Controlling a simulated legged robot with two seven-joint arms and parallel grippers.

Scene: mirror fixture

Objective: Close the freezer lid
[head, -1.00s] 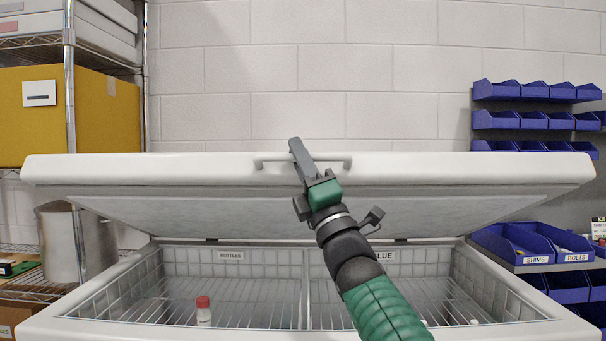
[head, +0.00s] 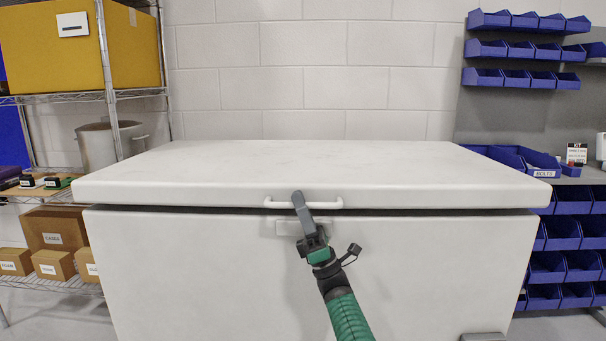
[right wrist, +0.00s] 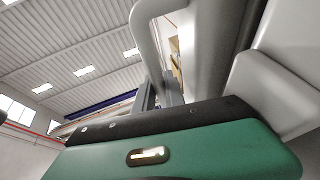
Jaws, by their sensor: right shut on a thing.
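The white freezer lid (head: 400,185) lies nearly flat over the white freezer body (head: 180,270) in the head view. A thin dark gap shows between them along the front, so the lid's front edge is slightly raised. The lid's white handle (head: 325,204) is at the middle of its front edge. In the right wrist view the handle (right wrist: 148,35) rises close beside the gripper's fingers. The freezer's inside is hidden. My left gripper is not in view.
A wire shelf with a yellow box (head: 60,45), a metal pot (head: 98,145) and cardboard boxes (head: 55,230) stands at the left. Blue bins (head: 575,235) are at the right. The lid's top is clear, with a block wall behind.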

